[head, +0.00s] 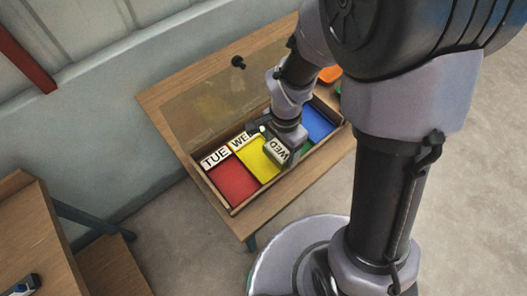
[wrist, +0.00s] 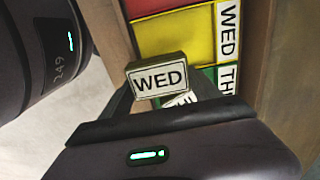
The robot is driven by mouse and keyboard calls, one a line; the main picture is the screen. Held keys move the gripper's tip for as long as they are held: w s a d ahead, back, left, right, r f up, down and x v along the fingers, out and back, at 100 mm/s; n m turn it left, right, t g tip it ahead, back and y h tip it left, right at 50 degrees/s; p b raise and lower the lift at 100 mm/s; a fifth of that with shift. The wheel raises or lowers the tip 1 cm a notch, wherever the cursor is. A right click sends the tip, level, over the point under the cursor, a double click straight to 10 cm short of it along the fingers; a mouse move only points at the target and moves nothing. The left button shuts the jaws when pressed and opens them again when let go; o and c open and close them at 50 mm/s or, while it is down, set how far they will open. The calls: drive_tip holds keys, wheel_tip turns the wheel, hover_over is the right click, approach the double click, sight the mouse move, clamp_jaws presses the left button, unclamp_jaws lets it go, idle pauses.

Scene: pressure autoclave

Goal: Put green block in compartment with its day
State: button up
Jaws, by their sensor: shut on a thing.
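A block labelled WED (wrist: 158,79) is held in my gripper (head: 284,143), above the tray (head: 235,212). Its narrow visible sides look dark, so its colour is hard to tell. The held block's WED face also shows in the head view (head: 277,151). The yellow compartment (head: 256,163) has a WED label (wrist: 229,30). In the wrist view the green compartment (wrist: 205,75) has a label starting TH (wrist: 229,79). A second, tilted white label (wrist: 181,99) shows behind the held block; what it belongs to is unclear.
The red compartment (head: 232,183), labelled TUE, and the blue compartment (head: 317,122) lie at either end. A clear lid (head: 205,105) with a black knob (head: 238,62) lies behind the tray. An orange object (head: 330,74) sits at the table's far right. Another table (head: 35,235) stands at left.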

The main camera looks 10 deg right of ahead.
sight(266, 146)
drive_tip(key=a, duration=0.2)
drive_tip(key=w+a, duration=0.1)
drive_tip(key=a, duration=0.1)
drive_tip(key=shift+w+f, duration=0.1)
drive_tip(key=shift+f, duration=0.15)
drive_tip(key=f, duration=0.1)
drive_tip(key=f+b, duration=0.2)
drive_tip(key=shift+w+a+f, duration=0.15)
drive_tip(key=shift+a+f, duration=0.15)
drive_tip(key=shift+f, duration=0.1)
drive_tip(key=shift+r, duration=0.2)
drive_tip(key=shift+f, duration=0.15)
drive_tip(key=o, duration=1.4)
